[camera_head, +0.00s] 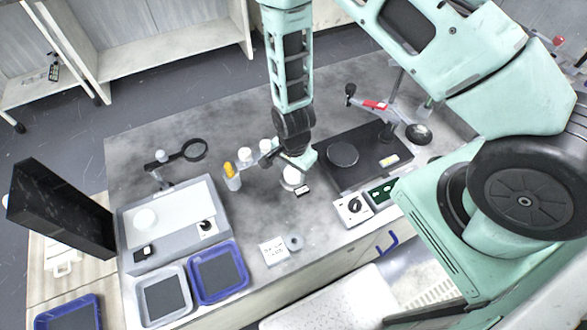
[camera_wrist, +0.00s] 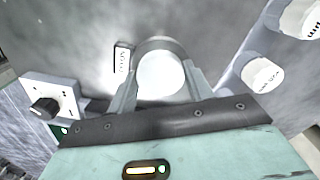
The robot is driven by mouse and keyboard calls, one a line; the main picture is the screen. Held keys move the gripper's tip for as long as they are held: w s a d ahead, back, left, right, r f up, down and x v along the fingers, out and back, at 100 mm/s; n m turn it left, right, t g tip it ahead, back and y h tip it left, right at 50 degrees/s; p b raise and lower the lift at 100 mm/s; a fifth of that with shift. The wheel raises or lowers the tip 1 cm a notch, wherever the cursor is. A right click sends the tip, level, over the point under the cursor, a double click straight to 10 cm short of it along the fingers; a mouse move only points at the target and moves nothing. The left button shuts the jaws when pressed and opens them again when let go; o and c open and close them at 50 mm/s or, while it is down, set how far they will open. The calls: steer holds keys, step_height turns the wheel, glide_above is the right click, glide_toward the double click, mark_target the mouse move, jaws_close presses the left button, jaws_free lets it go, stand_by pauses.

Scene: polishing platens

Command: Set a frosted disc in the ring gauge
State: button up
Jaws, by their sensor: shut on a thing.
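My gripper (camera_wrist: 163,88) has its two fingers on either side of a round, pale frosted disc (camera_wrist: 161,74). A grey rim shows around the far side of the disc, and I cannot tell whether it is a dish under the disc. In the head view my gripper (camera_head: 294,164) is low over the bench, and the pale disc (camera_head: 291,178) shows beneath it beside a small black-edged label. A grey ring (camera_head: 294,242), which looks like the ring gauge, lies flat near the bench's front edge beside a white card (camera_head: 272,252). The ring's centre looks empty.
White-capped bottles (camera_wrist: 262,74) and an orange-topped bottle (camera_head: 232,176) stand close by my gripper. A dark platen machine (camera_head: 352,178) and a knob box (camera_head: 353,208) are to the right. A light box (camera_head: 172,250), blue tray (camera_head: 220,296) and magnifier (camera_head: 193,150) are left.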

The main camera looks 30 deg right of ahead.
steer(key=o, duration=1.1)
step_height(320, 180, up, 17)
steer(key=b, duration=0.1)
steer(key=shift+r, duration=0.2)
stand_by(0.5)
steer(key=s+a+r+n, duration=0.3)
steer(key=s+r+n, duration=0.5)
steer(key=n, duration=0.2)
steer(key=s+a+r+n, duration=0.3)
steer(key=s+r+n, duration=0.5)
steer(key=s+n, duration=0.1)
steer(key=shift+n+y, duration=0.3)
steer(key=shift+n, duration=0.4)
